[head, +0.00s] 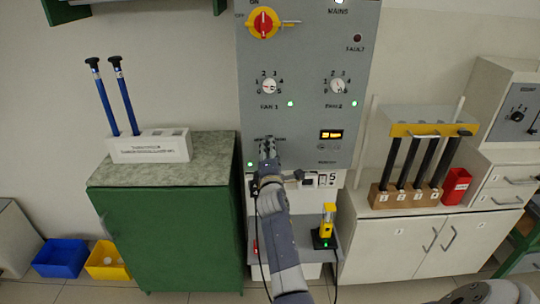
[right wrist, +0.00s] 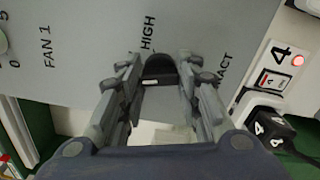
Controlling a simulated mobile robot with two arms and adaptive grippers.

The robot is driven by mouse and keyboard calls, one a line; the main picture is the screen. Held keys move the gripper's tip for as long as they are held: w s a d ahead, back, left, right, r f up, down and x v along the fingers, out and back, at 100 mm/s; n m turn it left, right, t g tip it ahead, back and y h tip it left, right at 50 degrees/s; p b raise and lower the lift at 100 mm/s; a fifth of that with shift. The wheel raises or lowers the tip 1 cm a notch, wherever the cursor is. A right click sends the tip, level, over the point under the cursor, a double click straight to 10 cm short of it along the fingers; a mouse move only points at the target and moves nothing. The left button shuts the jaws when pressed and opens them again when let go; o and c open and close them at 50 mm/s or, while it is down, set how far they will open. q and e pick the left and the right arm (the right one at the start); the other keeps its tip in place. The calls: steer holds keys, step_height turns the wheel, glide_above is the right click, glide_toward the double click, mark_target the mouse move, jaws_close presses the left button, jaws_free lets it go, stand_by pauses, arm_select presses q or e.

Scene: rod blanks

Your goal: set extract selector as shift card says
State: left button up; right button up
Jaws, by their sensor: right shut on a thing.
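The extract selector is a black knob (right wrist: 158,68) on the grey panel (head: 305,115). In the right wrist view it sits between my fingertips, beside the word HIGH and a partly hidden label ending in ACT. A small pale mark shows on the knob, but I cannot tell which setting it points to. My right gripper (head: 268,147) is shut on the knob and covers it in the head view; the same gripper (right wrist: 158,78) fills the middle of the right wrist view. My left gripper is out of view. I cannot make out a shift card.
The FAN 1 dial (head: 269,86), FAN 2 dial (head: 337,86) and red-yellow mains switch (head: 263,22) are above. A lit yellow display (head: 331,134) is to the right. Below are sockets with a black plug (right wrist: 268,127) and a yellow device (head: 327,221) on a grey shelf.

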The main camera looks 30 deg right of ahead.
steer(key=shift+r+m+b, duration=0.15)
steer(key=shift+m+b, duration=0.2)
steer(key=shift+m, duration=1.05)
steer(key=o, duration=1)
steer(key=shift+w, duration=0.1)
steer(key=shift+o, duration=0.2)
